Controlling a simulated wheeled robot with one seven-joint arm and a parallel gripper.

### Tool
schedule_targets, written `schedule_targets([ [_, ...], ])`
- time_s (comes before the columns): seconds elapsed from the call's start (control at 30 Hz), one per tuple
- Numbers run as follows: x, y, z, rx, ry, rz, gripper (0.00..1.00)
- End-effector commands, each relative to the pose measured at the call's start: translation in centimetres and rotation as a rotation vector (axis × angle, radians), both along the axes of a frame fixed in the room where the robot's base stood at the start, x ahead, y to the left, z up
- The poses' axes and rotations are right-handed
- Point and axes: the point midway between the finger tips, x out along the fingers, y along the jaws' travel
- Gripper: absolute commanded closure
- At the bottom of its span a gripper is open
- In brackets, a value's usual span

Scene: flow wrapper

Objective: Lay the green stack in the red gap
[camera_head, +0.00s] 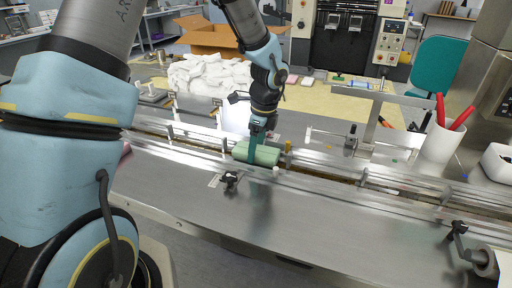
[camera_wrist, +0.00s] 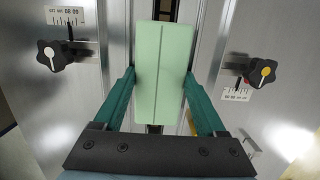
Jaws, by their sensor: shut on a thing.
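The green stack (camera_head: 262,154) is a pale green block with a lengthwise seam, over the metal channel of the wrapper line. It also shows in the wrist view (camera_wrist: 175,75), lined up with the dark slot of the channel (camera_wrist: 165,10). My gripper (camera_head: 256,150) points down, its teal fingers on both sides of the stack and shut on it. The fingers (camera_wrist: 160,88) show at the stack's sides in the wrist view. I cannot tell whether the stack touches the channel floor. I cannot make out a red gap; the channel under the stack is hidden.
Black clamp knobs (camera_wrist: 54,56) (camera_wrist: 261,72) with scales flank the channel. Metal guide rails (camera_head: 340,180) run along the line. A white cup (camera_head: 440,142) with red-handled tools stands at right. White cloths (camera_head: 208,75) lie behind. The steel front deck (camera_head: 300,215) is mostly clear.

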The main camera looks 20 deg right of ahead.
Motion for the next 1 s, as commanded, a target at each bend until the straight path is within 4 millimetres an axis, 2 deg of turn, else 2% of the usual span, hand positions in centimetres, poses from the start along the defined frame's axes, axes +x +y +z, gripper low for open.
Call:
schedule_targets([
  [0.17,0.0,0.0,-0.1,0.000,0.000,0.000,0.79],
  [0.2,0.0,0.0,-0.1,0.000,0.000,0.000,0.23],
  [0.4,0.0,0.0,-0.1,0.000,0.000,0.000,0.01],
  [0.77,-0.1,0.1,0.1,0.002,0.002,0.000,0.00],
  [0.87,-0.1,0.1,0.7,0.002,0.001,0.000,0.00],
  [1.0,-0.1,0.0,2.4,0.001,0.001,-0.001,0.00],
])
